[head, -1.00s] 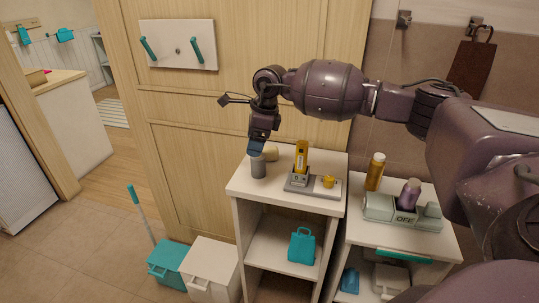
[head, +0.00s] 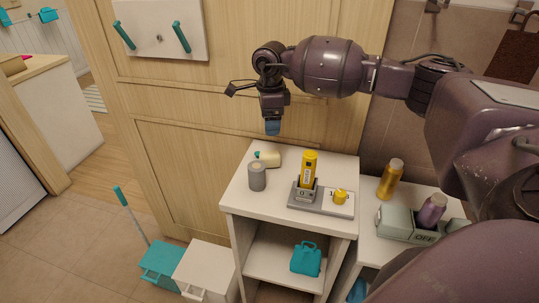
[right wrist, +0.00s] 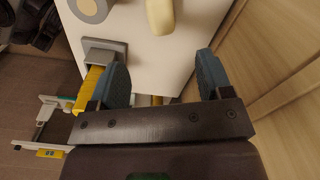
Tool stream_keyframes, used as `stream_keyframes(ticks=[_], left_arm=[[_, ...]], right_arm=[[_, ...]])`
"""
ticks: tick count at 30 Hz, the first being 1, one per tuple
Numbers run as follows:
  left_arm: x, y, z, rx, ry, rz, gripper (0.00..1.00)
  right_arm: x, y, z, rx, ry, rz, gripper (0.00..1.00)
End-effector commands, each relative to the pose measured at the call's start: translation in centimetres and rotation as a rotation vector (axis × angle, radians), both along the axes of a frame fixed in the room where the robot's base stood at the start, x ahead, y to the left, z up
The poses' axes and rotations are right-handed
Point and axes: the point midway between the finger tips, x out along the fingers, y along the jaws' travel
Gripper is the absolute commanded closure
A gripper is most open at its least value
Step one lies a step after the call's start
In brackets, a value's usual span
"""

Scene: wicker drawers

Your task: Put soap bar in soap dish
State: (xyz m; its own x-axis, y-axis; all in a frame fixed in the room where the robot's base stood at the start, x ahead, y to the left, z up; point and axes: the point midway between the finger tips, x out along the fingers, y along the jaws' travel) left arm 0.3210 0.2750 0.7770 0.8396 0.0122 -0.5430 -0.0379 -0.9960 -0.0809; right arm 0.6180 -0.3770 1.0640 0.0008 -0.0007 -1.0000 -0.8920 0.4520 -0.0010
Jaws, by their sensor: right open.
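My right gripper (head: 272,128) is open and empty above the back of the white shelf unit. Its two blue-grey fingers also show in the right wrist view (right wrist: 163,76). A cream, rounded, elongated piece (head: 269,159), possibly the soap bar, lies below it near the back edge, with a small teal bit at its left end. It also shows past the fingertips in the wrist view (right wrist: 160,15), apart from them. I cannot clearly pick out a soap dish. My left gripper is out of view.
A grey cylinder (head: 257,177) stands just in front of the cream piece. A wooden panel (head: 200,180) rises close behind.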

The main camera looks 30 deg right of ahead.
Motion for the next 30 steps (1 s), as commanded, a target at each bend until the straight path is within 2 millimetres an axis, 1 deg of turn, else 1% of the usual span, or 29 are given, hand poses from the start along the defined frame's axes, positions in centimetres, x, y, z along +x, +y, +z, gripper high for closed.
stream_keyframes(ticks=[4,9,17,25,27,30], left_arm=[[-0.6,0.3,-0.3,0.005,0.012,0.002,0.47],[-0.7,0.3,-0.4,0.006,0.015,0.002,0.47],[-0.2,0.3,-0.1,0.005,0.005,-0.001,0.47],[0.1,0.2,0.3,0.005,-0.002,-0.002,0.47],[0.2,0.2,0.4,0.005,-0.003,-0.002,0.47],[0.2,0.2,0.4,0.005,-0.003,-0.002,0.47]], right_arm=[[-0.1,0.0,-1.9,0.001,0.004,-0.001,0.28],[0.0,0.0,-4.4,0.0,0.003,-0.001,0.28],[0.1,0.0,-5.9,0.001,0.002,-0.001,0.28],[0.3,0.0,-9.4,0.001,0.003,-0.001,0.28],[0.2,0.0,-10.1,0.001,0.002,-0.001,0.28],[0.3,0.0,-10.4,0.0,0.001,-0.001,0.28]])
